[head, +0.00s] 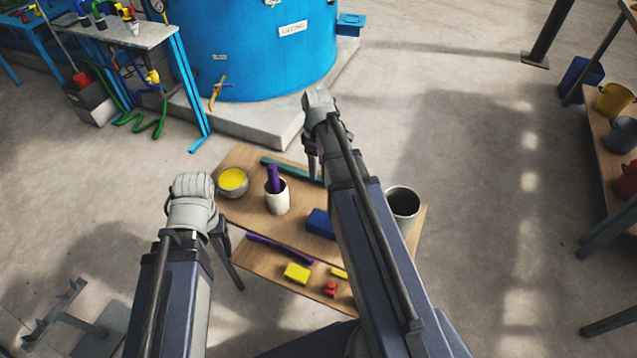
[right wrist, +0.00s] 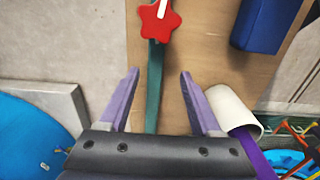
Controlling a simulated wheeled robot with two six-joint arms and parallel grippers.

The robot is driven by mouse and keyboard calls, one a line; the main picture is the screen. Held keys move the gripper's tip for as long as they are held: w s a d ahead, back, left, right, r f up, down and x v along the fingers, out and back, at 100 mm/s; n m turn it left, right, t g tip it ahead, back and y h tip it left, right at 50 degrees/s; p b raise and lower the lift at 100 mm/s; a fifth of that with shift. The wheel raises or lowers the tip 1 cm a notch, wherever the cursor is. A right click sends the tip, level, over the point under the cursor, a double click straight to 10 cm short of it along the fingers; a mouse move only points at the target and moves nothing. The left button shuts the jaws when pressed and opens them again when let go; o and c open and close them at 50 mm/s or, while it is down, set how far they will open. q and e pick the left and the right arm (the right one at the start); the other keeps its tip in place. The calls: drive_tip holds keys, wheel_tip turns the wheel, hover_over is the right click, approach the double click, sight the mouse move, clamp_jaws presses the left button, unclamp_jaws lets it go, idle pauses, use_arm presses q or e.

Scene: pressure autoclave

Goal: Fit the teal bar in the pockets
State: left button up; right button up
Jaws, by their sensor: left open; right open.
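The teal bar (head: 290,168) lies along the far edge of the wooden table, partly hidden by my right arm in the head view. In the right wrist view, the teal bar (right wrist: 154,95) runs lengthwise between the two spread fingers of my right gripper (right wrist: 158,73), with gaps on both sides. A red star-shaped knob (right wrist: 159,19) covers its upper end there. My right gripper (head: 313,157) is open over the far edge. My left gripper (head: 230,262) is open and empty at the table's left side. I cannot make out the pockets.
On the wooden table (head: 240,205) stand a yellow-filled bowl (head: 233,181), a white cup (head: 277,200) with a purple object, and a blue block (head: 320,223). Nearer lie a purple bar (head: 278,248) and yellow block (head: 297,272). A grey bucket (head: 403,204) stands right. The blue autoclave (head: 245,50) is behind.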

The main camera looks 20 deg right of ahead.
sight(319, 178)
drive_tip(key=shift+w+d+f+b, duration=0.1)
drive_tip(key=shift+d+f+b, duration=0.05)
drive_tip(key=shift+f+b, duration=1.2)
drive_tip(key=shift+w+d+f+b, duration=0.1)
drive_tip(key=shift+d+f+b, duration=0.05)
drive_tip(key=shift+f+b, duration=1.2)
clamp_jaws()
